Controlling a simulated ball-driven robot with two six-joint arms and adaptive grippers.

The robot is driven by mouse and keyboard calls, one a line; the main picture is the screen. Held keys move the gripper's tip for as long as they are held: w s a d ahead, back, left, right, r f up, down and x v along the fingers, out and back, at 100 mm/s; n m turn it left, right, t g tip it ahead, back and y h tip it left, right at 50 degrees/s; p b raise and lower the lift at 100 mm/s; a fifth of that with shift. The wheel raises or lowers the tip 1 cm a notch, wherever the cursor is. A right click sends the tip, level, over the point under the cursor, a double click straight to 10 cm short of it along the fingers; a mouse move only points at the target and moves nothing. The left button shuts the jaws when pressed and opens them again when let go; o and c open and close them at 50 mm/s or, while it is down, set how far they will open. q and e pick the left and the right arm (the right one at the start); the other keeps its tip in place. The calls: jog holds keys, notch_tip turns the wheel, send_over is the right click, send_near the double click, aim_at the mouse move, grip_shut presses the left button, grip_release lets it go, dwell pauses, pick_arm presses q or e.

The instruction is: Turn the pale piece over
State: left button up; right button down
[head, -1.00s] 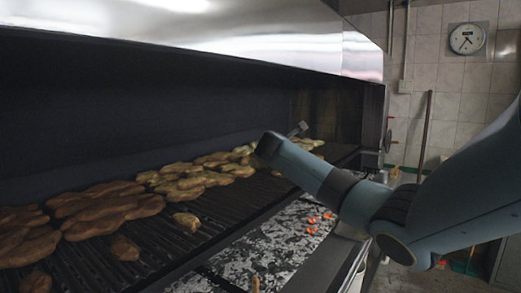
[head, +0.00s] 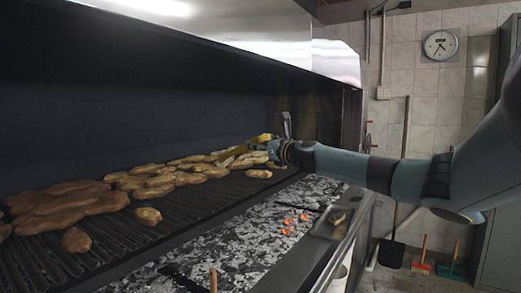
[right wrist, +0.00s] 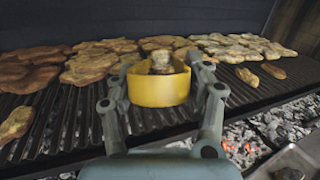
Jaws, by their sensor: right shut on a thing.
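My right gripper (head: 272,148) is over the far part of the grill. In the right wrist view its two fingers (right wrist: 164,108) are shut on a yellow tool (right wrist: 158,90), which looks like a bent band of tongs. The yellow tool also shows in the head view (head: 262,138). A small pale and brown piece (right wrist: 162,62) shows within the yellow loop; I cannot tell whether it is gripped. Pale yellowish pieces (head: 160,181) lie in a group on the grill, and I cannot tell which one the task means. My left gripper is not in view.
Browner pieces (head: 68,205) lie at the left of the grill bars (head: 190,203). A lone piece (head: 147,215) lies nearer the front. Ash and glowing embers (head: 290,222) fill the bed in front. The steel hood (head: 280,40) overhangs the grill. A small tray (head: 335,222) sits at the right.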

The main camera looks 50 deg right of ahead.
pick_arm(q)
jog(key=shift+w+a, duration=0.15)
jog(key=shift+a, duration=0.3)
pick_arm(e)
jog(key=shift+r, duration=0.1)
pick_arm(q)
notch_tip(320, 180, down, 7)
jog(key=b, duration=0.6)
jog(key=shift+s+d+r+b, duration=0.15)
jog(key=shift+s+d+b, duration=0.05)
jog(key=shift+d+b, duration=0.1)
pick_arm(e)
notch_tip(320, 180, down, 7)
jog(key=w, duration=0.1)
jog(key=shift+w, duration=0.25)
jog(key=shift+d, duration=0.1)
jog(key=c, duration=1)
grip_release()
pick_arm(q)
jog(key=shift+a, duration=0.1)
pick_arm(e)
grip_shut()
